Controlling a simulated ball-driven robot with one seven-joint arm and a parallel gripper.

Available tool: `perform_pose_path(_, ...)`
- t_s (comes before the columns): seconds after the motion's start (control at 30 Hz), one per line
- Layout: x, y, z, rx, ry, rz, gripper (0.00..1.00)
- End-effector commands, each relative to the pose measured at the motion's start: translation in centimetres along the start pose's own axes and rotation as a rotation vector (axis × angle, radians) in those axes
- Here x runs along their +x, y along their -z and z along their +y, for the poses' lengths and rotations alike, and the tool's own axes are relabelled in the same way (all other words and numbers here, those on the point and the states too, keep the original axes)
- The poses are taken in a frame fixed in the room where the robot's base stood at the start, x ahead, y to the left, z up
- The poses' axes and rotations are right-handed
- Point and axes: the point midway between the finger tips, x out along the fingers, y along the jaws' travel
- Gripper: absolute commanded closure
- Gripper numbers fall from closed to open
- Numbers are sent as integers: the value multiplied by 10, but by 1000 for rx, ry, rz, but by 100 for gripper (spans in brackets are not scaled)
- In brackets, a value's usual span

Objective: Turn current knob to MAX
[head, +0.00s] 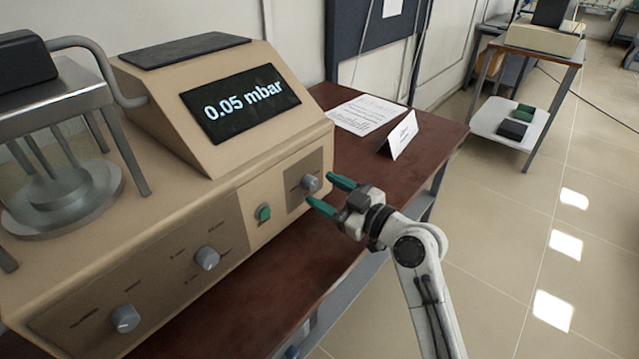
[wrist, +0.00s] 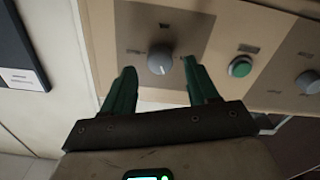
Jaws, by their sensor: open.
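A grey round knob (head: 311,183) sits on a dark square plate at the right end of the beige machine's front. In the wrist view this knob (wrist: 160,58) shows with small labels around it, too small to read. My gripper (head: 320,190) is open, its two green fingers pointing at this knob. In the wrist view the fingertips (wrist: 158,68) lie to either side of the knob. I cannot tell whether they touch it. Two more grey knobs (head: 206,258) (head: 125,318) sit on the front further left. I cannot read which one is the current knob.
A green button (head: 263,212) is just left of the knob by my gripper. The machine's display (head: 240,102) reads 0.05 mbar. The floor at right is open.

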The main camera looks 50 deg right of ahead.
Motion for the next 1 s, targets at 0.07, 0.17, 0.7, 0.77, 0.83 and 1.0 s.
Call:
perform_pose_path(0.07,10,1,0,1,1,-1,41)
perform_pose_path(0.17,18,1,0,0,1,0,41)
perform_pose_path(0.7,23,0,0,0,0,-1,56)
perform_pose_path(0.77,23,0,0,0,0,-1,62)
perform_pose_path(0.83,23,-1,0,0,0,-1,69)
perform_pose_path(1.0,23,-1,0,0,0,-1,85)
